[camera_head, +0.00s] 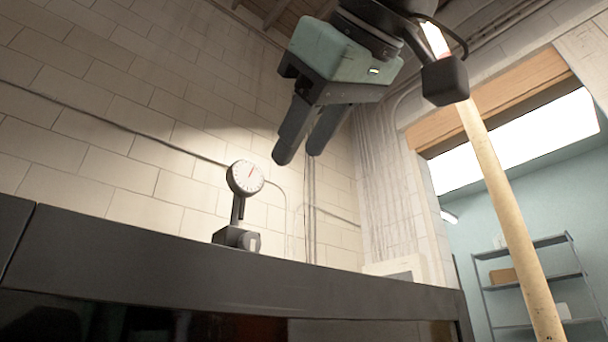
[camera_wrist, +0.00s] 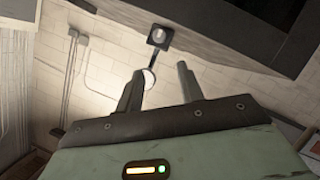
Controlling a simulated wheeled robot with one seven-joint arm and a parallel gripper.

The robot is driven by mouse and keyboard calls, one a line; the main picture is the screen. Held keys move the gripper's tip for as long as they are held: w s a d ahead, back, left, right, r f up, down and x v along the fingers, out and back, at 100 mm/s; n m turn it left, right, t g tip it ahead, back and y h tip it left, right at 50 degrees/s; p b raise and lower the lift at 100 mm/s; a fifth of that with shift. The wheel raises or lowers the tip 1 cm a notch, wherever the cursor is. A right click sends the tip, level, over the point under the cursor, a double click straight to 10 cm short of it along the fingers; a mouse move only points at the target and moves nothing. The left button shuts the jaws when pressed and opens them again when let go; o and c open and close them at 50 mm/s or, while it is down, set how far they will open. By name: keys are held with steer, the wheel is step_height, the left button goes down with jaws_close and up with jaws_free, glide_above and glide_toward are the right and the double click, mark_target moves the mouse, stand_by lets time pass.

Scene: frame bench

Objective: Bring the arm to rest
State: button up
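My gripper (camera_head: 300,150) hangs in the upper middle of the head view, its two dark fingers pointing down and slightly left. The fingers are apart with nothing between them. It is in the air above the bench and to the right of the dial gauge, touching nothing. In the wrist view my gripper (camera_wrist: 158,85) shows both fingers spread, with the gauge's dial seen beyond them.
A dial gauge (camera_head: 245,178) with a white face stands on a dark base on the dark bench (camera_head: 200,262); the gauge also shows in the wrist view (camera_wrist: 158,36). A pale pole (camera_head: 505,200) rises at the right. Shelves (camera_head: 535,275) stand behind the opening.

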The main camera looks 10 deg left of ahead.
stand_by(0.4)
steer(key=w+d+f+m+g+h, duration=0.1)
steer(key=w+f+g+h, duration=0.15)
steer(key=f, duration=1.25)
steer(key=w+f+g+h, duration=0.2)
steer(key=w+f+g, duration=0.1)
steer(key=f, duration=1.1)
steer(key=s+d+f+m+g+h, duration=0.1)
steer(key=s+d+f+m+g, duration=0.1)
steer(key=d+f, duration=0.4)
steer(key=s+d+f+m+g+h, duration=0.1)
steer(key=s+d+f, duration=0.3)
steer(key=f, duration=0.9)
steer(key=s+d+f+m+g+h, duration=0.1)
steer(key=s+d+f+m+g, duration=0.1)
steer(key=d+f, duration=0.5)
step_height(320, 180, down, 2)
steer(key=shift+s+d+f+m+g, duration=0.3)
steer(key=shift+s+m+g, duration=0.1)
steer(key=shift+s+g, duration=0.15)
steer(key=shift+c, duration=1)
